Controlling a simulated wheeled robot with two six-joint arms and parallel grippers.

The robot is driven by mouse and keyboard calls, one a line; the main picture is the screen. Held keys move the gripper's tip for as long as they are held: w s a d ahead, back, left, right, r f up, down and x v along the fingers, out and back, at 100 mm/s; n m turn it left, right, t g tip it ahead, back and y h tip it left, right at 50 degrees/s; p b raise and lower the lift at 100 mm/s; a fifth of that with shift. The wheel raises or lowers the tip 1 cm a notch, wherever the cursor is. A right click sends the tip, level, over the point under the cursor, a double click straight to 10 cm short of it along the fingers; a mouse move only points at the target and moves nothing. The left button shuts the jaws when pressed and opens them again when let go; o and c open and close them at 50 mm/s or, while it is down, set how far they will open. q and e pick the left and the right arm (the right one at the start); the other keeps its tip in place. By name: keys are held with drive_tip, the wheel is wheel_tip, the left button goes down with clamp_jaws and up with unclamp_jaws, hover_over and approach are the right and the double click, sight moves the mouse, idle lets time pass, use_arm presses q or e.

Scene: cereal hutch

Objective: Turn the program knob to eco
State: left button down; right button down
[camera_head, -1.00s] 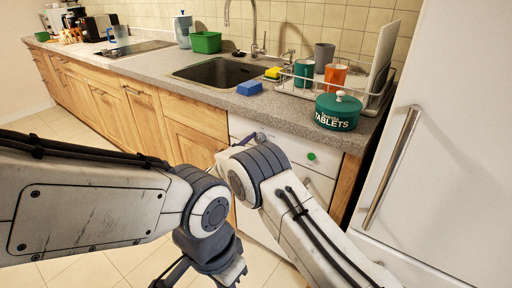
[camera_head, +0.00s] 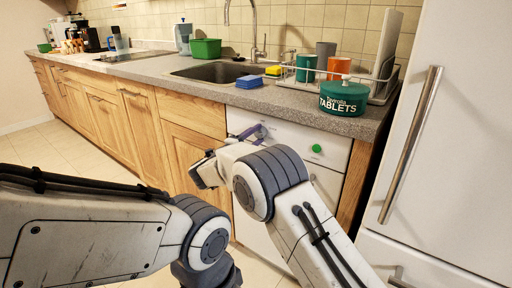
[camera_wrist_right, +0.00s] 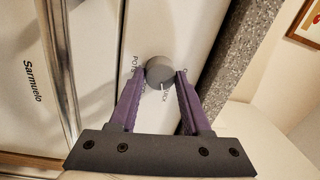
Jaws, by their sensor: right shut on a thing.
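The program knob (camera_wrist_right: 159,71) is a round grey knob on the white dishwasher front (camera_head: 285,137). In the right wrist view its white mark points down the picture, toward the printed word QUICK. POTS is printed to its left, and a label at the right is mostly hidden by a finger. My right gripper (camera_wrist_right: 160,80) has its purple fingers on either side of the knob and is shut on it. In the head view this gripper (camera_head: 255,133) is at the dishwasher's top panel and the knob cannot be made out.
A green round button (camera_head: 316,148) is on the panel to the right. Above are the grey counter (camera_head: 220,92), a dish rack (camera_head: 295,84) and a green tablets tin (camera_head: 344,97). The fridge (camera_head: 450,150) stands at the right. Wooden cupboards (camera_head: 140,125) run left.

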drive_tip(key=m+b, duration=0.4)
drive_tip(key=b, duration=0.1)
drive_tip(key=m+b, duration=0.2)
drive_tip(key=shift+f+m+h+b, duration=0.3)
drive_tip(key=shift+f+m, duration=0.1)
use_arm(q)
wheel_tip(320, 180, down, 12)
drive_tip(key=b, duration=0.3)
use_arm(e)
drive_tip(key=shift+r+m+g, duration=0.2)
drive_tip(key=shift+m+g, duration=0.1)
drive_tip(key=shift+m, duration=1.4)
drive_tip(key=shift+c, duration=1.8)
unclamp_jaws()
drive_tip(key=shift+a+r, duration=0.1)
